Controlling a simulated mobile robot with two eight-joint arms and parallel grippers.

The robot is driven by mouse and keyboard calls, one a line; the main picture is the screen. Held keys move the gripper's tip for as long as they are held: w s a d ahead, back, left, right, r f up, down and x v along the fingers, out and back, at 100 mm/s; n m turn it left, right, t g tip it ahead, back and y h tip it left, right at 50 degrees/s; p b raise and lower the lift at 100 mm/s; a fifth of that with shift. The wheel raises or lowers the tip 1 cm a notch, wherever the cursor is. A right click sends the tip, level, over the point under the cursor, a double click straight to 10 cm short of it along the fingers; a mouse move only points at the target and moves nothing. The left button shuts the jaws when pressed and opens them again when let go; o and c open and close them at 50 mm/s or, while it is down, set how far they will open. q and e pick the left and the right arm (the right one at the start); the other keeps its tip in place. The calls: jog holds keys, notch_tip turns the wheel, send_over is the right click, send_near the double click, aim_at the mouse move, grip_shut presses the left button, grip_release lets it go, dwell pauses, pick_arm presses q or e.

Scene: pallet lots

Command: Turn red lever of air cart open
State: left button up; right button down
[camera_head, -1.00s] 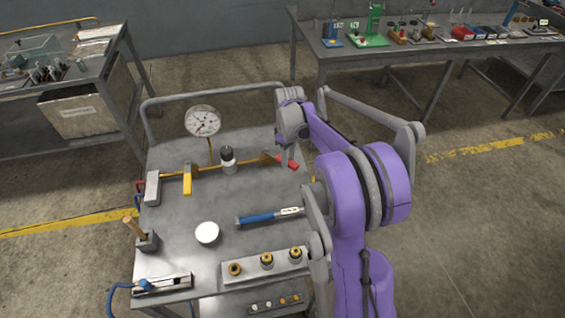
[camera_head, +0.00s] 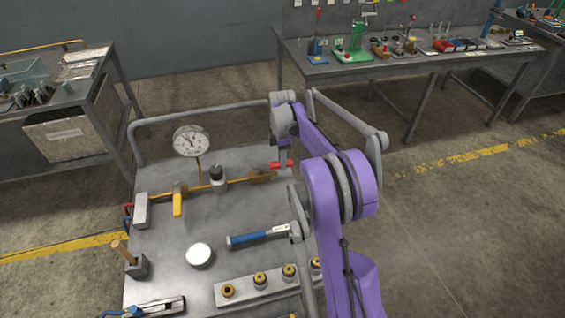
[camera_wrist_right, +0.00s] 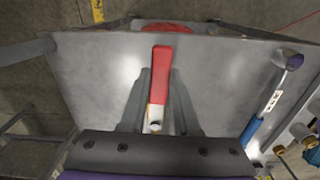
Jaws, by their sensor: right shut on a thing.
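The air cart (camera_head: 235,210) is a grey metal top with a yellow pipe (camera_head: 240,181) along its far part. The red lever (camera_head: 281,164) is at the pipe's right end, lying about sideways in the head view. My right gripper (camera_head: 285,158) is over it from above. In the right wrist view the red lever (camera_wrist_right: 161,75) lies lengthwise between the two grey fingers, and they are shut on it. Its white and orange base shows near the palm. My left gripper is not in view.
A pressure gauge (camera_head: 191,141), a yellow lever (camera_head: 178,200), a dark-capped fitting (camera_head: 217,176), a blue-handled tool (camera_head: 258,236) and a white round piece (camera_head: 199,255) are on the cart. A rail (camera_head: 200,111) edges its far side. Benches stand behind.

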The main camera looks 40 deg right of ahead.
jog(key=shift+w+d+n, duration=0.15)
jog(key=shift+w+n, duration=0.1)
jog(key=shift+n, duration=0.15)
jog(key=c, duration=0.6)
grip_release()
jog(key=shift+c, duration=0.2)
notch_tip(320, 180, up, 11)
jog(key=shift+p, duration=0.3)
